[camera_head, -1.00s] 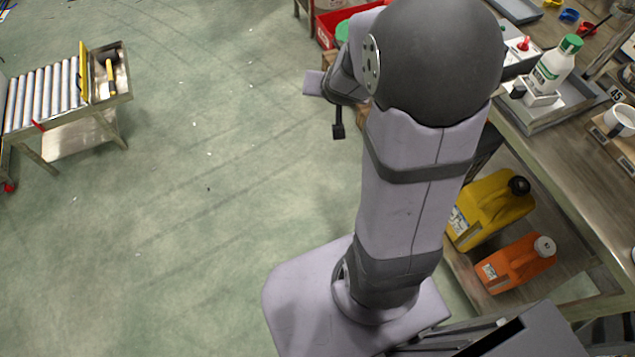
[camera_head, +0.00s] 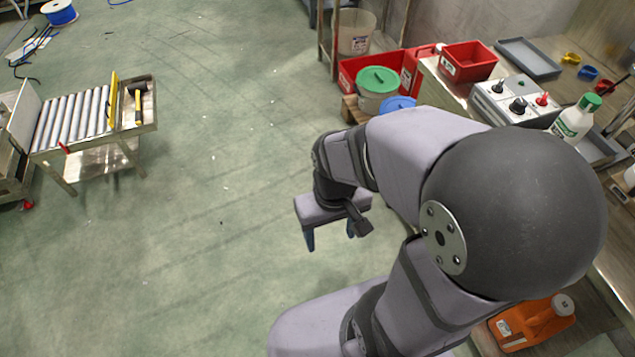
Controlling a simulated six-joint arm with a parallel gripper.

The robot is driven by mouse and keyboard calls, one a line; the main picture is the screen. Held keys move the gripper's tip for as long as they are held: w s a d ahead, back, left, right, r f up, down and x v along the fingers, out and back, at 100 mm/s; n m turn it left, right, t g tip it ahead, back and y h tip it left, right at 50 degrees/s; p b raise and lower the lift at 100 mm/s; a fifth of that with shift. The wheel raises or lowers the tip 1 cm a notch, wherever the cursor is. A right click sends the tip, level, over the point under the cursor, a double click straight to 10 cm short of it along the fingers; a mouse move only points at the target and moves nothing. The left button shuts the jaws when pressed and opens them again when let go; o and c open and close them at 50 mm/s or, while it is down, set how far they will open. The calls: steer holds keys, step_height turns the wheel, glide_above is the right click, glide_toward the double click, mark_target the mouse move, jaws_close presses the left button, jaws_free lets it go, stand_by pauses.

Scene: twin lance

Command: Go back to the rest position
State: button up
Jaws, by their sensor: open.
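My gripper (camera_head: 330,236) hangs at the end of my folded arm, over the open green floor. Its two dark blue fingertips point down and stand apart with nothing between them. It is clear of the bench on the right. My forearm and the big dark elbow joint hide part of the bench and its lower shelf.
The bench holds a grey control box (camera_head: 515,105), a white bottle with green cap (camera_head: 577,118) and a red bin (camera_head: 468,61). An orange jerrycan (camera_head: 531,322) sits below. A roller cart (camera_head: 90,125) stands left. A green-lidded bucket (camera_head: 378,88) stands behind my arm. Floor between is free.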

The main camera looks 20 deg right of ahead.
step_height(320, 180, up, 11)
steer(key=p, duration=1.1)
step_height(320, 180, down, 32)
steer(key=b, duration=3.2)
steer(key=shift+f, duration=0.15)
